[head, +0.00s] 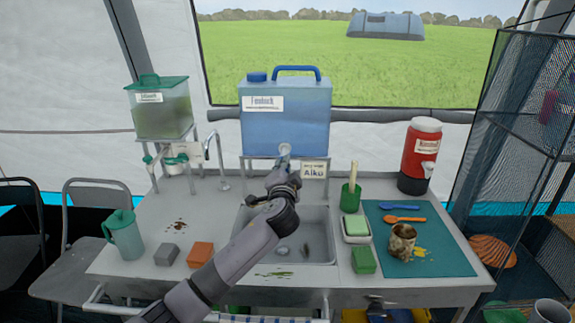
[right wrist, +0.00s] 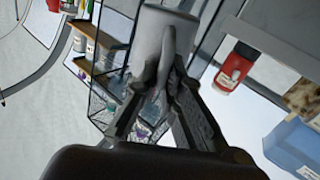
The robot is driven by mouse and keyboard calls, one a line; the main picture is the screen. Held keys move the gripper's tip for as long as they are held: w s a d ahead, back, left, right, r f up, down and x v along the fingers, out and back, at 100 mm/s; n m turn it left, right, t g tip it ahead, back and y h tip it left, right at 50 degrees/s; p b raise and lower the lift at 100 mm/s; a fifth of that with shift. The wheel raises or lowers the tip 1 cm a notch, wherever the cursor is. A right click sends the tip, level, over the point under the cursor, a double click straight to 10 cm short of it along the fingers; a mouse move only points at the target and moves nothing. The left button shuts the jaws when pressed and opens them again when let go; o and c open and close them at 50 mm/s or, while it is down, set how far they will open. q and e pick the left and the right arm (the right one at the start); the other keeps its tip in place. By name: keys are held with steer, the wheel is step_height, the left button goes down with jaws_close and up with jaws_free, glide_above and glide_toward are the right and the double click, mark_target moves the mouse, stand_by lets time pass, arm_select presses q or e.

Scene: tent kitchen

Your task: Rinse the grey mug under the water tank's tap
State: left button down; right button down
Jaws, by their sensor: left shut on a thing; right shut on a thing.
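The blue water tank (head: 285,118) stands on a rack behind the sink (head: 318,235). Its tap (head: 285,149) is low on the tank's front. My left gripper (head: 284,168) is shut on this tap; the fingers partly hide it. In the right wrist view my right gripper (right wrist: 160,95) is shut on the grey mug (right wrist: 165,32), with a finger across its side. In the head view a grey rim at the bottom right corner looks like the same mug (head: 552,311), away from the sink. No water shows clearly under the tap.
A green jug (head: 123,236), sponges and a brush cup (head: 351,196) stand around the sink. A dirty mug (head: 402,242) and spoons lie on a teal mat (head: 450,262). A red dispenser (head: 420,155) and a mesh shelf (head: 525,130) stand at right.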

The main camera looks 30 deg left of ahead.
steer(key=shift+r+p, duration=0.4)
steer(key=shift+r, duration=0.25)
arm_select(q)
steer(key=h, duration=0.1)
steer(key=m+t+h, duration=0.1)
steer(key=m+h, duration=0.1)
steer(key=shift+s+a+f+t, duration=0.1)
steer(key=shift+s+a+t, duration=0.15)
steer(key=shift+s+t, duration=0.05)
steer(key=c, duration=1.7)
jaws_free()
steer(key=shift+o, duration=0.2)
steer(key=v, duration=1.2)
